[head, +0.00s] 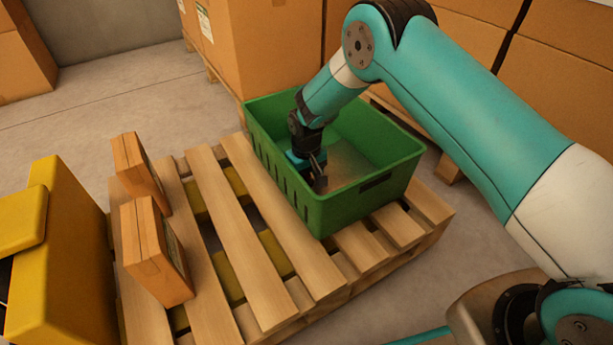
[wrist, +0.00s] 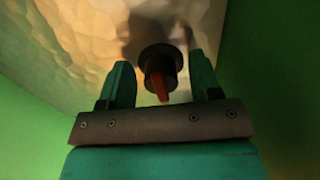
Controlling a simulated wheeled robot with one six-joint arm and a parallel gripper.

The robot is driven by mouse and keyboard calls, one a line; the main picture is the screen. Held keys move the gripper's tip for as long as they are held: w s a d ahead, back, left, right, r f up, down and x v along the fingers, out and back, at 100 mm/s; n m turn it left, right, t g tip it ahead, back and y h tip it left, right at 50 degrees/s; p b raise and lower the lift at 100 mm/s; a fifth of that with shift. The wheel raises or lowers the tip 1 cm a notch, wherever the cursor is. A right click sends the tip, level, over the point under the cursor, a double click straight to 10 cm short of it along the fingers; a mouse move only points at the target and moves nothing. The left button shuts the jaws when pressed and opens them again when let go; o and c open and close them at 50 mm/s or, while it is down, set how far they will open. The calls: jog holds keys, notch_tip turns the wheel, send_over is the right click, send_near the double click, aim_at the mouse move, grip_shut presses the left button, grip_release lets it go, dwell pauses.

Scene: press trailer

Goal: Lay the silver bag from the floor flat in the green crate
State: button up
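The green crate (head: 345,212) stands on a wooden pallet. The silver bag (head: 347,165) lies in it on the crate floor, partly hidden by my gripper and the crate wall. In the wrist view the bag (wrist: 75,40) shows a dimpled, shiny face with a dark round cap (wrist: 159,58) and a red tab. My gripper (head: 320,182) reaches down inside the crate, close above the bag. In the wrist view its two fingers (wrist: 160,72) stand apart on either side of the cap, with gaps visible, so it looks open.
Two small cardboard boxes (head: 138,165) (head: 155,250) stand on the left of the pallet (head: 240,230). A yellow case (head: 65,260) is at the left. Large cartons (head: 260,45) rise behind the crate. Pallet slats left of the crate are bare.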

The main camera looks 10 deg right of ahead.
jog(key=s+r+n+y+p, duration=0.1)
jog(key=s+r+p, duration=0.35)
jog(key=r, duration=1.15)
jog(key=s+r+y+p, duration=0.1)
jog(key=s+r+p, duration=0.35)
jog(key=r, duration=1.05)
jog(key=s+d+r+n+y+b, duration=0.1)
jog(key=s+r, duration=0.4)
jog(key=s, duration=0.7)
jog(key=s+r+n+y, duration=0.1)
jog(key=s+r, duration=0.3)
jog(key=s, duration=0.9)
jog(key=shift+d+r+b, duration=0.35)
jog(key=shift+d, duration=0.05)
jog(key=shift+r, duration=0.1)
